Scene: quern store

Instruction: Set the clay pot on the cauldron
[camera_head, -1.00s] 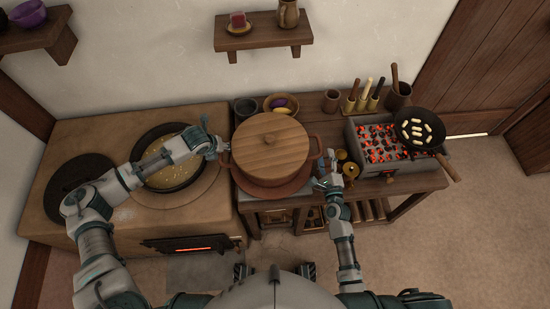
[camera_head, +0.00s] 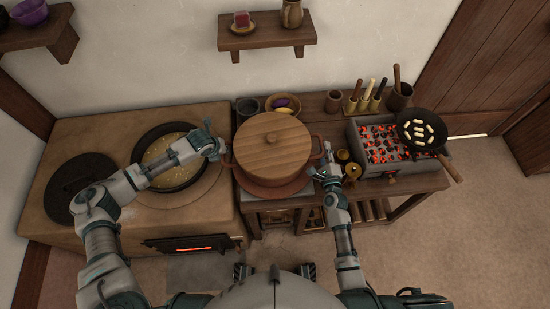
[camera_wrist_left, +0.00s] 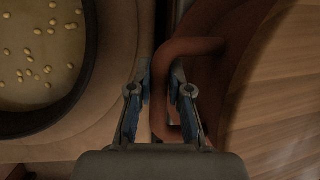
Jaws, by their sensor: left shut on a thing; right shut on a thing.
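The clay pot (camera_head: 309,163) is reddish brown with two side handles and a wooden lid (camera_head: 271,143). It sits at the left end of the wooden bench, on a round reddish base. My left gripper (camera_head: 219,149) is shut on its left handle; in the left wrist view the fingers lie either side of the handle (camera_wrist_left: 192,46). My right gripper (camera_head: 322,168) is shut at the right handle (camera_head: 326,151); its fingertips are small there. The dark round vessel that looks like the cauldron (camera_head: 153,133) is set in the stove at left, holding yellowish food, partly behind my left arm.
The clay stove (camera_head: 90,140) has a dark round plate (camera_head: 72,187) at left. Right of the pot are small brass items (camera_head: 351,170) and a brazier of glowing coals (camera_head: 378,143) with a frying pan (camera_head: 423,128). Bowls (camera_head: 283,105) stand behind the pot.

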